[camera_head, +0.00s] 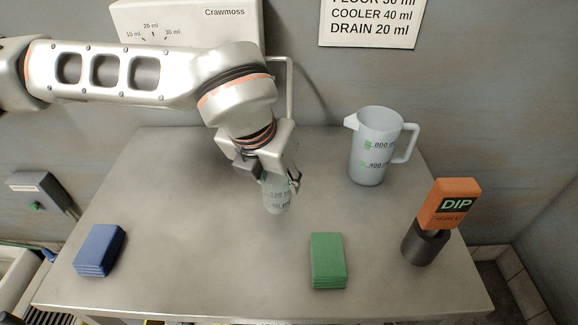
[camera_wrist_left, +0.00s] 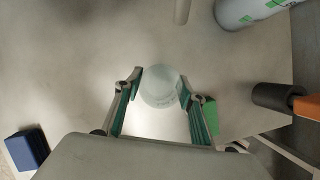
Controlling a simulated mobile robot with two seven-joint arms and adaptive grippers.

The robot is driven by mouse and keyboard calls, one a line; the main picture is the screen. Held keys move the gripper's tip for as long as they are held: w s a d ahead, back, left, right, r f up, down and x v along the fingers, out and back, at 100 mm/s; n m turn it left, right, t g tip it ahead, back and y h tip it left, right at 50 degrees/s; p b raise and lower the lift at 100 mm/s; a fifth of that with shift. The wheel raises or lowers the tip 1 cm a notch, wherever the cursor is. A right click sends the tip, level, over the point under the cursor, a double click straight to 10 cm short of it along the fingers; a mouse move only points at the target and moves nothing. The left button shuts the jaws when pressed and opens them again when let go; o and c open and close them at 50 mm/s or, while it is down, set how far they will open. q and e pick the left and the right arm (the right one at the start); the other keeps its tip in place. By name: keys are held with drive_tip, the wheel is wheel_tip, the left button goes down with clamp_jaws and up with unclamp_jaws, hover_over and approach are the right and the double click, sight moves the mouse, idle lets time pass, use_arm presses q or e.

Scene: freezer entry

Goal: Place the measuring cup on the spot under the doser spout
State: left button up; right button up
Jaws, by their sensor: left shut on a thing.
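The small translucent measuring cup (camera_head: 277,200) with faint markings is upright in my left gripper (camera_head: 271,180), over the middle of the table. In the left wrist view the cup (camera_wrist_left: 160,92) shows between the two fingers. I cannot tell whether its base touches the tabletop. The white doser (camera_head: 190,22), marked "Crawmoss" and with ml settings, is on the back wall, partly hidden by my left arm. A pale bent tube (camera_head: 290,85), seemingly its spout, comes down at its right side, behind my gripper. I cannot make out the spot under it. My right gripper is not in view.
A large translucent jug (camera_head: 368,150) stands at the back right of the metal table (camera_head: 190,240). An orange "DIP" block (camera_head: 447,203) sits in a dark round holder (camera_head: 425,246) at right. Green pads (camera_head: 328,262) and blue pads (camera_head: 99,250) lie near the front. The left-middle tabletop is clear.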

use_arm(q)
drive_tip(key=shift+w+d+f+p, duration=0.25)
drive_tip(key=shift+w+d+f, duration=0.25)
drive_tip(key=shift+w, duration=0.45)
drive_tip(key=shift+w+d+f+p, duration=0.2)
drive_tip(key=shift+w+d+f, duration=0.1)
drive_tip(key=shift+w+f, duration=0.55)
drive_tip(key=shift+w+d+f+p, duration=0.25)
drive_tip(key=shift+w+d+f, duration=0.2)
drive_tip(key=shift+w, duration=0.65)
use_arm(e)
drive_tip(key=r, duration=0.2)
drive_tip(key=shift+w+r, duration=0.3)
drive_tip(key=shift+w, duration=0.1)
use_arm(q)
drive_tip(key=shift+f, duration=0.1)
drive_tip(key=o, duration=1)
drive_tip(key=shift+a, duration=0.1)
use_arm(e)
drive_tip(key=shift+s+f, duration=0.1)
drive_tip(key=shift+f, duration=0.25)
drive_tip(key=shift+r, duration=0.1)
